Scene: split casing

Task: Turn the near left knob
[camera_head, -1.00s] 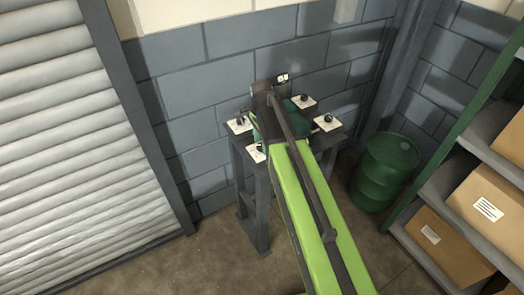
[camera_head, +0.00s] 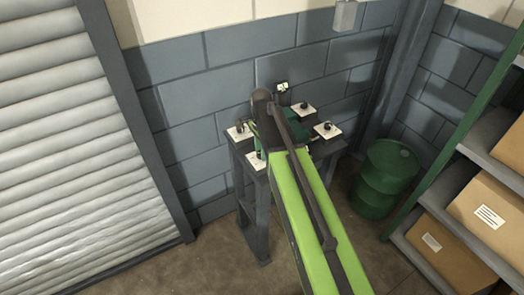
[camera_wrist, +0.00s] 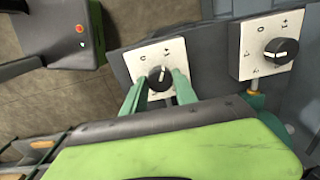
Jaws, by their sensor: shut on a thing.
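Four small white plates with black knobs stand on the dark stand. The near left plate (camera_head: 256,161) shows at the stand's near left corner, its knob mostly hidden by my arm and fingers in the head view. In the wrist view the knob (camera_wrist: 160,79) sits in the middle of its white plate, its white pointer facing roughly up the picture. My gripper (camera_wrist: 158,84) has one teal finger on each side of this knob and is shut on it. The fingers come down close to the plate.
Another knob (camera_wrist: 281,50) on a white plate stands to the right in the wrist view, apart from the fingers. In the head view there are a far left plate (camera_head: 240,132) and two right plates. A green barrel (camera_head: 385,179) and shelving with boxes (camera_head: 484,212) stand right.

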